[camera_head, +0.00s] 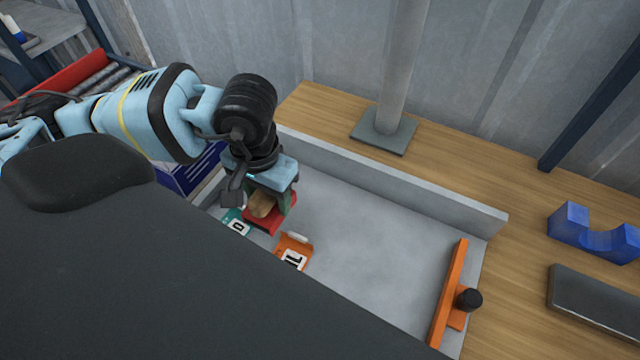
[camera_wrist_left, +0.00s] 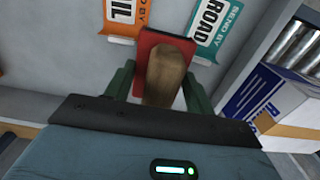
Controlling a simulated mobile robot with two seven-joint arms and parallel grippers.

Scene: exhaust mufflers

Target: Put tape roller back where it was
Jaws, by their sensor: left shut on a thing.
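In the left wrist view the tape roller (camera_wrist_left: 166,72) sits between the green fingers (camera_wrist_left: 158,88). It is over the left part of the grey tray (camera_head: 365,225), close to two labels there. I cannot tell whether it touches the tray floor. My right gripper is not in view.
An orange label (camera_head: 293,252) and a teal label (camera_head: 237,224) lie beside the tape roller. An orange bar with a black knob (camera_head: 468,299) is at the tray's right end. A blue-and-white box (camera_wrist_left: 262,95) is on the other side. The tray's middle is clear.

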